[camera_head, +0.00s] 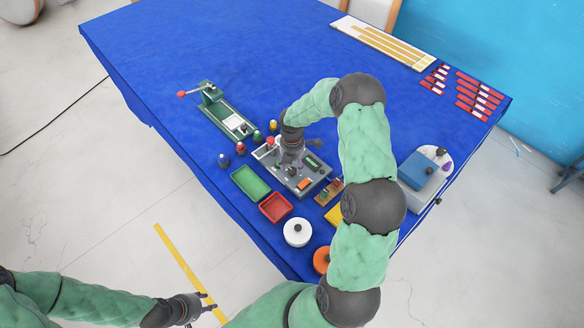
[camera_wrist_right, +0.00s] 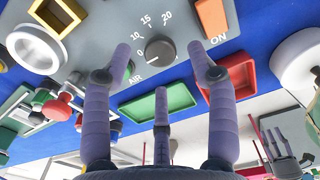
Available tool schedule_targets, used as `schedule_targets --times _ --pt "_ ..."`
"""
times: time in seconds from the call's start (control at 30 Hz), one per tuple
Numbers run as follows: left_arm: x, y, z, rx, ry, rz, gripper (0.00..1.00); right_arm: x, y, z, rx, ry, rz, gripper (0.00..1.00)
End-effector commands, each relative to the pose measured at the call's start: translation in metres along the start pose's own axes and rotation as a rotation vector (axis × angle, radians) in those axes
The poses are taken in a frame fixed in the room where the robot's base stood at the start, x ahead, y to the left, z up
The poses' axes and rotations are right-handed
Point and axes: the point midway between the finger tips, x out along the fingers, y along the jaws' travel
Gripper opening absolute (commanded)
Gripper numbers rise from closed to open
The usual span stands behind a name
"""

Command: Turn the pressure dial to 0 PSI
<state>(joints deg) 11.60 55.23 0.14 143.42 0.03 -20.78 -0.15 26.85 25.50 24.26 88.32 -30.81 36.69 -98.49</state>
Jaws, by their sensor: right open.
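The pressure dial (camera_wrist_right: 160,48), a dark grey round knob, sits on a grey control panel (camera_wrist_right: 90,22) in the right wrist view. The numbers 0, 10, 15 and 20 run around it, with "AIR" printed beside it. I cannot clearly read where its pointer stands. My right gripper (camera_wrist_right: 159,64) is open, with purple fingers spread on both sides of the dial; I see no clear contact. In the head view the right gripper (camera_head: 290,148) is over the panel (camera_head: 308,180) and hides the dial. My left gripper (camera_head: 208,302) is open and empty, off the table.
A green tray (camera_head: 250,184), a red tray (camera_head: 275,208) and a white round container (camera_head: 297,232) stand in front of the panel. Several small coloured knobs (camera_head: 240,148) and a green lever press (camera_head: 222,110) are to its left.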

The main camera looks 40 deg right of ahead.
Motion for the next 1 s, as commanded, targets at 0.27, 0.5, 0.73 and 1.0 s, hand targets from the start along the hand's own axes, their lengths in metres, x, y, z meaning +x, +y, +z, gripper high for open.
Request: schedule_targets --times 0.27,0.5,0.73,1.0 --pt "0.0 0.0 0.0 0.0 0.0 0.0 0.4 -0.057 0.001 0.0 0.0 -0.002 0.004 0.58" --pt "0.0 0.0 0.0 0.0 0.0 0.0 0.4 -0.085 0.001 0.0 -0.001 0.0 0.001 0.58" --pt "0.0 0.0 0.0 0.0 0.0 0.0 0.4 -0.091 0.0 0.0 -0.001 0.001 0.0 0.58" --pt "0.0 0.0 0.0 0.0 0.0 0.0 0.4 -0.091 0.0 0.0 -0.001 0.0 0.0 0.58"
